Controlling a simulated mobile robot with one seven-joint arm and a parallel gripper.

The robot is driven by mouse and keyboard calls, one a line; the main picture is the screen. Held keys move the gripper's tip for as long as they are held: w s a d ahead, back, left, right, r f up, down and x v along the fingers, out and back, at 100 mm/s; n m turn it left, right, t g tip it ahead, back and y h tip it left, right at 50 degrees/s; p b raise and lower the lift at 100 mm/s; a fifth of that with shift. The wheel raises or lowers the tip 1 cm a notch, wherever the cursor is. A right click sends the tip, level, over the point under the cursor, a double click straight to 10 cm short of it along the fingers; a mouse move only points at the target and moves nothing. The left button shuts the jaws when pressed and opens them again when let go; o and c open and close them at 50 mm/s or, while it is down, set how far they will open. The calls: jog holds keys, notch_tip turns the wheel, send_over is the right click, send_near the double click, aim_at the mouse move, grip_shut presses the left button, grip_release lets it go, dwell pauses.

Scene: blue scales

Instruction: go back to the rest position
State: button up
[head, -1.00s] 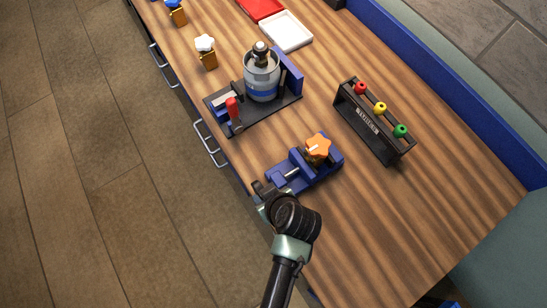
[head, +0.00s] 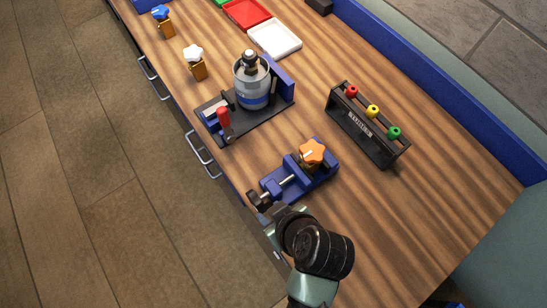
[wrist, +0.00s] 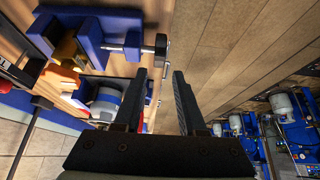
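My gripper (wrist: 160,88) is open and empty in the wrist view, its two dark fingers apart with bare floor showing between and beyond them. In the head view my arm comes in from the bottom, and its dark wrist joints hide most of the gripper. The blue vise (head: 325,177) is close by on the near side of the table, with an orange star knob (head: 312,151) between its jaws. The vise's dark screw handle (head: 259,201) sticks out towards the table's front edge. In the wrist view that handle (wrist: 160,47) is beyond the fingers, apart from them.
A fixture with a grey and blue canister (head: 252,90) and a red-handled clamp (head: 224,120) stands behind the vise. A black rack (head: 366,130) with red, yellow and green knobs is to the right. White (head: 275,39) and red (head: 246,14) trays lie farther back. The front right tabletop is clear.

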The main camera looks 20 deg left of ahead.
jog(key=w+d+r+m+t+b, duration=0.15)
jog(key=w+r+t, duration=0.35)
jog(key=w+r, duration=0.5)
jog(key=w+d+r+m+t+h+b, duration=0.15)
jog(key=w+r+t, duration=0.3)
jog(key=r, duration=0.65)
jog(key=w+r+m+t+h, duration=0.1)
jog(key=w+r+m+t, duration=0.4)
jog(key=r, duration=0.7)
jog(key=s+d+r+m+t+h, duration=0.1)
jog(key=s+r+t, duration=0.3)
jog(key=r, duration=0.9)
jog(key=s+d+r+m+t+h+b, duration=0.1)
jog(key=s+r+t, duration=0.4)
jog(key=r, duration=0.8)
jog(key=shift+s+d+r, duration=0.15)
jog(key=shift+s+r, duration=0.15)
jog(key=shift+r, duration=0.1)
